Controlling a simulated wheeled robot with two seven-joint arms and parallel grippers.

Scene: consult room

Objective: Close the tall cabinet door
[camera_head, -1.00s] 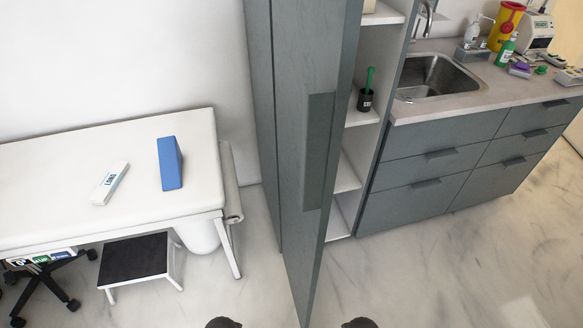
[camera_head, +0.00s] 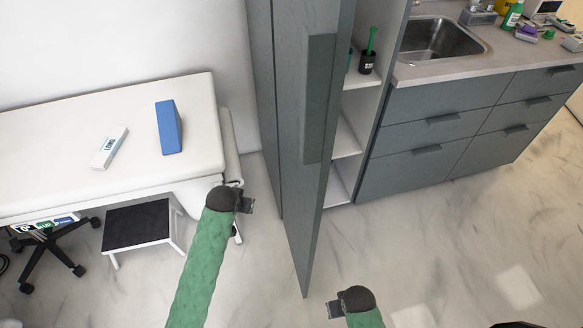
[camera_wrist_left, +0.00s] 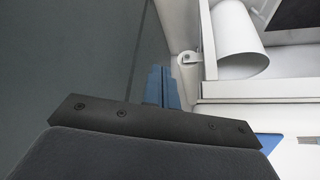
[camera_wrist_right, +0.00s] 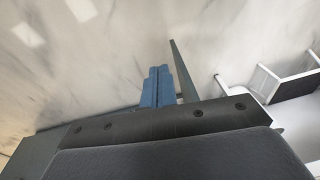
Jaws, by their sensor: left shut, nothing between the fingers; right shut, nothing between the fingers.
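The tall cabinet door (camera_head: 308,130) is grey and stands open, seen nearly edge-on in the head view, with a long darker handle plate (camera_head: 319,100) on its face. The open cabinet's white shelves (camera_head: 345,137) show to its right. My left gripper (camera_head: 248,200) is shut and empty, left of the door and apart from it. Its blue fingers show in the left wrist view (camera_wrist_left: 162,88), beside a dark grey panel. My right gripper (camera_head: 334,309) is shut and empty, low and just right of the door's bottom corner. Its fingers show in the right wrist view (camera_wrist_right: 158,86).
A white couch (camera_head: 60,120) with a blue wedge (camera_head: 168,127) and a white box stands at left. A step stool (camera_head: 137,226) and wheeled chair base (camera_head: 50,252) are below it. A grey sink counter (camera_head: 440,125) stands at right. The marble floor in front is clear.

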